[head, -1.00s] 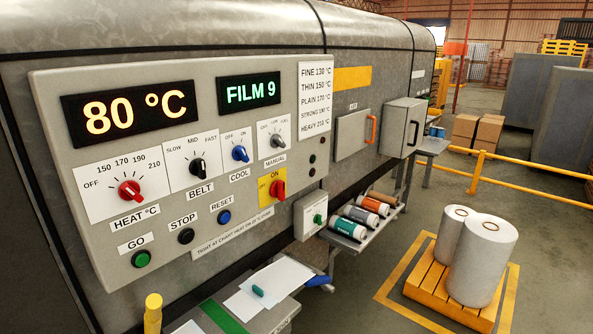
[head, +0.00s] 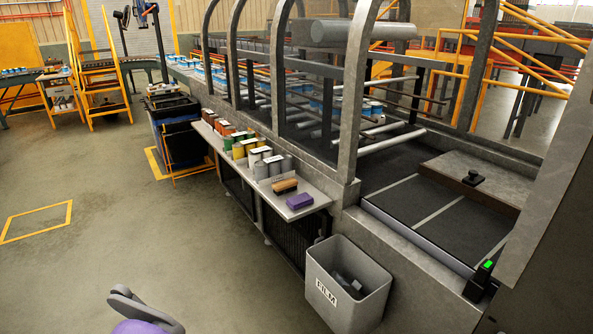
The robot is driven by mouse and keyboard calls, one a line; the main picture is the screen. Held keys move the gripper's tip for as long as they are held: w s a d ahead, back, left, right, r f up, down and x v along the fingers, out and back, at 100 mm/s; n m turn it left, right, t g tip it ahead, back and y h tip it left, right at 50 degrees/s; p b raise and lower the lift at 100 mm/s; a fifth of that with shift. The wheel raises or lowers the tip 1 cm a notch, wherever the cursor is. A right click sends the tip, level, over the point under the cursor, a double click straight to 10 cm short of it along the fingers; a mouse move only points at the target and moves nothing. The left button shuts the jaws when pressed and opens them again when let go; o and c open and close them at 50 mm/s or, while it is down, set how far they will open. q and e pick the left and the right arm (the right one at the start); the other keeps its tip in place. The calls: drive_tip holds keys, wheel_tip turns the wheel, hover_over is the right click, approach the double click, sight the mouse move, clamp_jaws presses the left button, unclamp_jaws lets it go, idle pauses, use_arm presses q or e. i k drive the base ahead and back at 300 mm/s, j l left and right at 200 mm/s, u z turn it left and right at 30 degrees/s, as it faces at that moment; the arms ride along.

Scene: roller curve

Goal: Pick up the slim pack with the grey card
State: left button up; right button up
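A grey shelf (head: 313,206) along the near side of the machine carries a row of small packs in several colours. Grey packs (head: 273,168) stand toward its right end, beside white ones (head: 255,158). The packs overlap and are small, so I cannot tell which one is slim with a grey card. A grey and purple part of my own arm shows at the bottom left. I cannot make out fingertips on it.
A brown block (head: 285,186) and a purple block (head: 299,201) lie at the shelf's near end. A grey bin marked FILM (head: 321,292) stands below, to the right. A dark bin (head: 172,112) stands past the far end. The floor left of the shelf is clear.

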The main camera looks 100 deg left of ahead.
sight(274, 169)
drive_tip(key=u, duration=0.95)
drive_tip(key=j+u, duration=0.1)
drive_tip(key=u, duration=0.35)
drive_tip(key=k+u, duration=0.1)
drive_tip(key=u, duration=0.35)
drive_tip(key=j+u, duration=0.1)
drive_tip(key=u, duration=0.85)
drive_tip(key=j+u, duration=0.1)
drive_tip(key=u, duration=0.35)
drive_tip(key=i+u, duration=0.1)
drive_tip(key=u, duration=0.15)
drive_tip(key=i+j+z, duration=0.15)
drive_tip(key=i+j, duration=0.15)
drive_tip(key=i, duration=0.25)
drive_tip(key=i+j+z, duration=0.2)
drive_tip(key=i+j, duration=0.15)
drive_tip(key=i, duration=0.2)
